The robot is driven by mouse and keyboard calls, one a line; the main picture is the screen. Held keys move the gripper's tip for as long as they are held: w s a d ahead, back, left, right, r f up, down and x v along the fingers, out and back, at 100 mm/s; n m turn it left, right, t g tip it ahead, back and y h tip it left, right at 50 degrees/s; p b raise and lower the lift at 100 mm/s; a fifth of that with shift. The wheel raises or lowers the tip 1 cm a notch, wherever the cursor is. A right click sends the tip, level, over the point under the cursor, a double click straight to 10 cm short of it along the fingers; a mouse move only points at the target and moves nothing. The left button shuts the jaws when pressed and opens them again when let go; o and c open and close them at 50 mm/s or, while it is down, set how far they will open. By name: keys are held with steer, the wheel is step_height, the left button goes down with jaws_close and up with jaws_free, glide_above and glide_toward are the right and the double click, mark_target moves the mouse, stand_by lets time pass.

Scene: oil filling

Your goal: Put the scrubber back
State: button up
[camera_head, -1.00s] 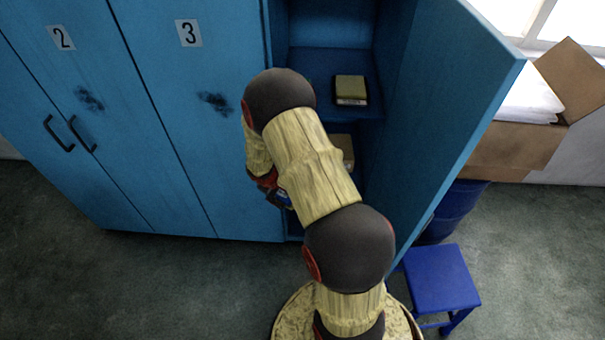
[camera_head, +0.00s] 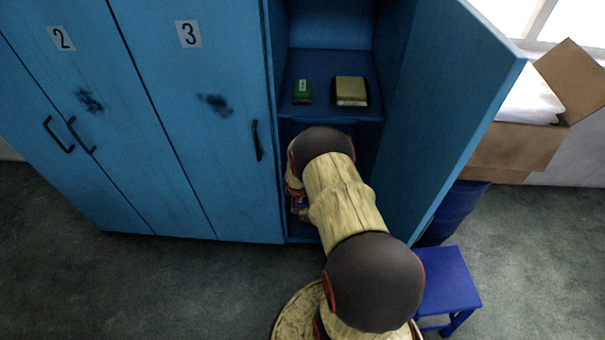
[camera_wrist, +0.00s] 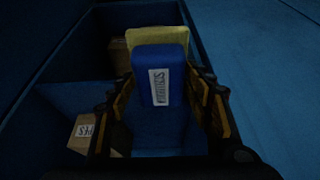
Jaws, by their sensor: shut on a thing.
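A blue block with a white label (camera_wrist: 163,70), which I take to be the scrubber, is in my gripper (camera_wrist: 165,100) in the wrist view. The fingers stand on both its sides and are shut on it. A yellow piece (camera_wrist: 158,35) shows just beyond its top; I cannot tell whether it is part of the block. In the head view my arm reaches into the open locker (camera_head: 330,60), into the compartment below the shelf, and hides most of my gripper and the block.
A green box (camera_head: 302,91) and a yellowish box (camera_head: 351,91) lie on the upper shelf. In the wrist view a labelled cardboard box (camera_wrist: 86,134) is at the lower left. The open locker door (camera_head: 445,110) bounds the right side. A blue stool (camera_head: 447,280) stands at right.

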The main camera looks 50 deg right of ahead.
steer(key=w+d, duration=0.3)
steer(key=d, duration=0.1)
steer(key=w+d, duration=0.4)
steer(key=d, duration=0.1)
steer(key=w+d+p, duration=0.1)
steer(key=w+d, duration=0.3)
steer(key=d, duration=0.1)
steer(key=shift+f+b, duration=0.9)
steer(key=shift+f, duration=1)
steer(key=shift+c, duration=0.4)
steer(key=shift+r, duration=0.1)
steer(key=o, duration=1.1)
steer(key=shift+a+r, duration=0.1)
steer(key=shift+r, duration=0.35)
steer(key=p+v, duration=0.3)
steer(key=v, duration=0.8)
